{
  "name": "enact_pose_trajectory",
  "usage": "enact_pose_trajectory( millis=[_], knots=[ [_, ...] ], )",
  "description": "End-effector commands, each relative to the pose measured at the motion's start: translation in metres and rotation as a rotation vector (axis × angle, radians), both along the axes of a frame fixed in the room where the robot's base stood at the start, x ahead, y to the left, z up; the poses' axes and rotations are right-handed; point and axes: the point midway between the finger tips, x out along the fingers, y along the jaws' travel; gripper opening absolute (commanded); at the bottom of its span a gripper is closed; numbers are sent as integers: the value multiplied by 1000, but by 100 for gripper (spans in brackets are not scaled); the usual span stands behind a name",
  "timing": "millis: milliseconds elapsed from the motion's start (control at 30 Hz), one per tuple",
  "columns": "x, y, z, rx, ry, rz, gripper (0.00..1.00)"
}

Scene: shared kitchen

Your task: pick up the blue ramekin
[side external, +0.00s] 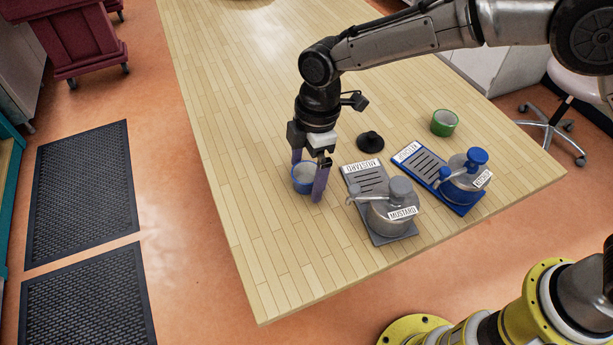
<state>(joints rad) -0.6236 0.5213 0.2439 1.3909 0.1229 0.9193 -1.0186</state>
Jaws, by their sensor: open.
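The blue ramekin (304,186) stands upright on the wooden table, near the table's left side. Its inside looks pale. My gripper (307,178) points down over it with its two purple fingers apart. One finger is at the ramekin's upper left, and the other crosses in front of its right side. The right finger hides part of the ramekin's wall. I cannot tell whether either finger touches it.
A mustard station (380,236) stands close to the right of the ramekin, and a blue ketchup station (434,178) beyond it. A black round lid-like piece (370,141) and a green ramekin (444,122) stand farther back. The table (262,255) is clear in front and left.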

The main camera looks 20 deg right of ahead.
Motion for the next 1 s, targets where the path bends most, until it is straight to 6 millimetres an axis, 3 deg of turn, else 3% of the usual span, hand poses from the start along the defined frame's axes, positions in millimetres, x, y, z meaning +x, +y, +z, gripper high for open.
enact_pose_trajectory(
  millis=[267,733,1000],
  knots=[
    [0,1,-3,1,-1,0,100],
    [0,1,-3,1,-1,0,15],
    [0,1,-2,2,-2,0,13]
  ],
)
